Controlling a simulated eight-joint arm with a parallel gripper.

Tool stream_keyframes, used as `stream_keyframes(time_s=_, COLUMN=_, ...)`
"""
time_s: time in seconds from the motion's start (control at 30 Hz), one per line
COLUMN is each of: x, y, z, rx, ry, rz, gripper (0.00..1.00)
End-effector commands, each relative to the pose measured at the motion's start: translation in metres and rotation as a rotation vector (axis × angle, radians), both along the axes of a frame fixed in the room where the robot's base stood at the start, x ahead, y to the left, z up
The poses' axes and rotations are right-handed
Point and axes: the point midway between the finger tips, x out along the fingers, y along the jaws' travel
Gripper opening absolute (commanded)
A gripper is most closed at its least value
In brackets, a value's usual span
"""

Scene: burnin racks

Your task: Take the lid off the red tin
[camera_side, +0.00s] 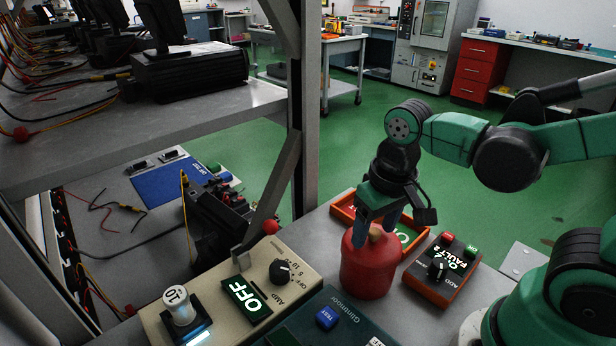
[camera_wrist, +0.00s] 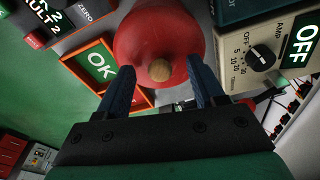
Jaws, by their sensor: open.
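The red tin (camera_side: 368,272) stands upright on the grey bench in the side view, with a domed red top and a tan knob (camera_side: 376,232). In the wrist view the red lid (camera_wrist: 143,38) fills the top middle, and its knob (camera_wrist: 160,70) shows between my fingers. My gripper (camera_side: 378,238) is open, pointing down over the tin, with its blue fingers on either side of the knob. The wrist view shows my gripper (camera_wrist: 160,80) with gaps between each finger and the knob. The seam between lid and tin is hard to make out.
An orange-framed OK panel (camera_side: 412,236) lies close behind the tin, and an orange box with a knob (camera_side: 442,268) is to its right. A beige OFF unit (camera_side: 300,270) and a dark teal box (camera_side: 345,318) crowd its left and front. A metal rack post (camera_side: 305,110) stands left.

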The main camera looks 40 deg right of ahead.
Motion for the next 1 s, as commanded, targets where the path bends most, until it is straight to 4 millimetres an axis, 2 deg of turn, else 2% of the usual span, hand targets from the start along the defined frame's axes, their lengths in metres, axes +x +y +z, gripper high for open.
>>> stream_keyframes(time_s=0.17, x=0.000, y=0.000, z=0.000, rx=0.000, ry=0.000, rz=0.000, gripper=0.62)
stream_keyframes(time_s=0.2, x=0.000, y=0.000, z=0.000, rx=0.000, ry=0.000, rz=0.000, gripper=0.59)
stream_keyframes(time_s=0.4, x=0.000, y=0.000, z=0.000, rx=0.000, ry=0.000, rz=0.000, gripper=0.02)
stream_keyframes(time_s=0.43, x=0.000, y=0.000, z=0.000, rx=0.000, ry=0.000, rz=0.000, gripper=0.00)
stream_keyframes(time_s=0.77, x=0.000, y=0.000, z=0.001, rx=0.000, ry=0.000, rz=0.001, gripper=0.00)
stream_keyframes(time_s=1.0, x=0.001, y=0.000, z=0.011, rx=0.000, ry=0.000, rz=0.001, gripper=0.00)
